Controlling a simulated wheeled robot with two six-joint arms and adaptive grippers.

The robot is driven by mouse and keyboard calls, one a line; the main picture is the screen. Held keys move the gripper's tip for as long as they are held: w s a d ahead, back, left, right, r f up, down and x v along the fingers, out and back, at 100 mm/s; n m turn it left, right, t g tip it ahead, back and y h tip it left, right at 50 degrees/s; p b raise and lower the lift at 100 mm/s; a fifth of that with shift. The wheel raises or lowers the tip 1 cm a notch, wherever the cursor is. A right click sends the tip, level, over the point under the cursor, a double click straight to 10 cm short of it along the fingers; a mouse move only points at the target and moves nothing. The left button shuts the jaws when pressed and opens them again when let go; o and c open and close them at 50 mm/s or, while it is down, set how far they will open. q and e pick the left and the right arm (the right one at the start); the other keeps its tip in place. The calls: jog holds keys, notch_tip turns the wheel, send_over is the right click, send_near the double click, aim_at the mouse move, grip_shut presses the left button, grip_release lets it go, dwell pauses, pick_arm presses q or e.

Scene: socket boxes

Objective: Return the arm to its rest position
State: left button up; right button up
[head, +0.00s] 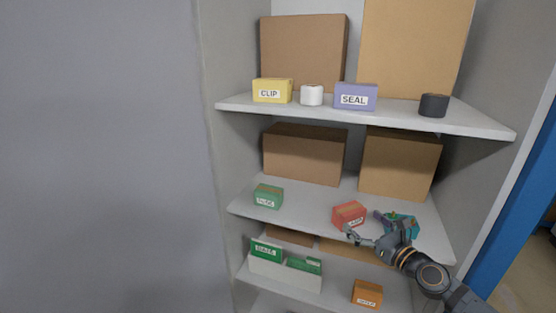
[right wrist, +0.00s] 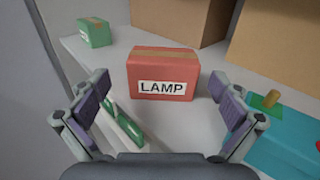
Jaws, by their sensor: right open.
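My right gripper (head: 370,233) is at the middle shelf in the head view, in front of the red LAMP box (head: 348,215). In the right wrist view the gripper (right wrist: 160,112) is open. Its two fingers stand apart with the red LAMP box (right wrist: 163,75) beyond and between them, resting on the shelf. No contact with the box shows. A teal thing (head: 402,222) lies behind the right gripper, partly hidden by it; it also shows at the right edge of the right wrist view (right wrist: 290,145). My left gripper is not in view.
A green box (head: 268,196) stands at the left of the middle shelf (head: 300,200). Large cardboard boxes (head: 305,153) stand behind. The top shelf holds the CLIP box (head: 272,91) and SEAL box (head: 356,97). Below are a white bin (head: 285,274) and an orange box (head: 367,294).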

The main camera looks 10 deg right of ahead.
jog(key=s+a+f+n+g+y, duration=0.1)
jog(key=s+a+f+n+g, duration=0.3)
jog(key=s+a+f+n, duration=0.45)
jog(key=s+a+f+n+g+y, duration=0.2)
jog(key=s+a+f+n+g, duration=0.3)
jog(key=a+n, duration=0.65)
jog(key=s+d+f+n+g+h, duration=0.25)
jog(key=s+d+n+h, duration=0.2)
jog(key=s+n, duration=0.25)
jog(key=s+d+f+n+g+h, duration=0.2)
jog(key=s+d+f+n+h, duration=0.2)
jog(key=s+d+n, duration=0.25)
notch_tip(320, 180, down, 34)
jog(key=s+d+r+g+b, duration=0.1)
jog(key=s+d+b, duration=0.15)
jog(key=b, duration=0.45)
pick_arm(q)
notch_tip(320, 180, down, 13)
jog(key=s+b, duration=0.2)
jog(key=b, duration=0.4)
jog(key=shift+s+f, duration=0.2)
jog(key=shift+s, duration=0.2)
pick_arm(e)
jog(key=s+f+g, duration=0.1)
jog(key=s+f, duration=1.8)
jog(key=f, duration=0.4)
jog(key=shift+d, duration=0.2)
